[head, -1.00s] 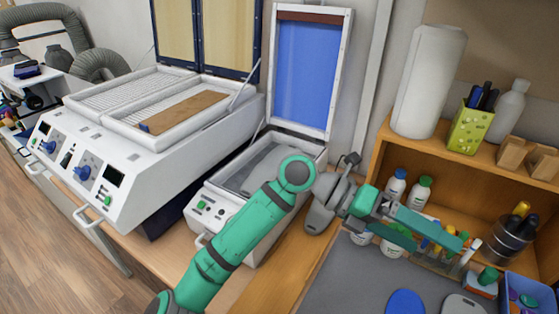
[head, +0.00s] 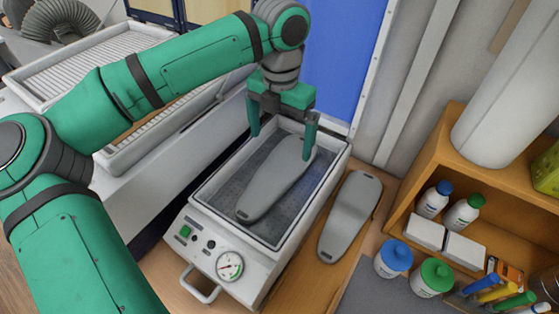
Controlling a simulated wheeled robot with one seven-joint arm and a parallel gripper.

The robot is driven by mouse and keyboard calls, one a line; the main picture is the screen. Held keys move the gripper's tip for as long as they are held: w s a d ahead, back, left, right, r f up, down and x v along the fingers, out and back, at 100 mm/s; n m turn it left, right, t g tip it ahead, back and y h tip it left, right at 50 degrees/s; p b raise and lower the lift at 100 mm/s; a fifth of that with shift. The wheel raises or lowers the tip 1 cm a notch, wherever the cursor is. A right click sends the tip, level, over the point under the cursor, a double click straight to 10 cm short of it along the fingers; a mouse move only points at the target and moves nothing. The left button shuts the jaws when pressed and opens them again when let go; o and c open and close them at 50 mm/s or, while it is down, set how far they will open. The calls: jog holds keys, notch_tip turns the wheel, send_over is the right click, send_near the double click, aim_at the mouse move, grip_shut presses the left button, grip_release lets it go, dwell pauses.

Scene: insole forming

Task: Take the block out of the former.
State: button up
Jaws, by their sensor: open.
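The former (head: 210,193) is a white box with a gauge, a green button and a front handle. Its lid (head: 345,60), with a blue inner face, stands open at the back. A grey sole-shaped block (head: 265,190) lies in the former's dark tray. My gripper (head: 282,145) points down over the far end of this block, with its fingers apart, one to each side. I cannot tell whether the fingers touch the block. A second grey sole-shaped block (head: 348,218) lies outside, on the bench to the right of the former.
A larger white machine (head: 130,165) with a ribbed tray stands close on the left. A wooden shelf (head: 455,150) with bottles and small white boxes is on the right. Blue-topped and green-topped jars (head: 393,258) stand near the front right. A narrow strip of bench is bare beside the former.

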send_over(279, 170)
notch_tip(279, 170, down, 5)
jog(key=shift+d+r, duration=0.1)
jog(key=shift+r, duration=0.1)
jog(key=shift+s+d+f, duration=0.1)
jog(key=shift+s+f, duration=0.05)
jog(key=shift+f, duration=0.5)
jog(key=shift+w+f, duration=0.2)
jog(key=shift+f, duration=2.1)
jog(key=shift+c, duration=0.6)
jog(key=c, duration=1.3)
jog(key=shift+a+r, duration=0.2)
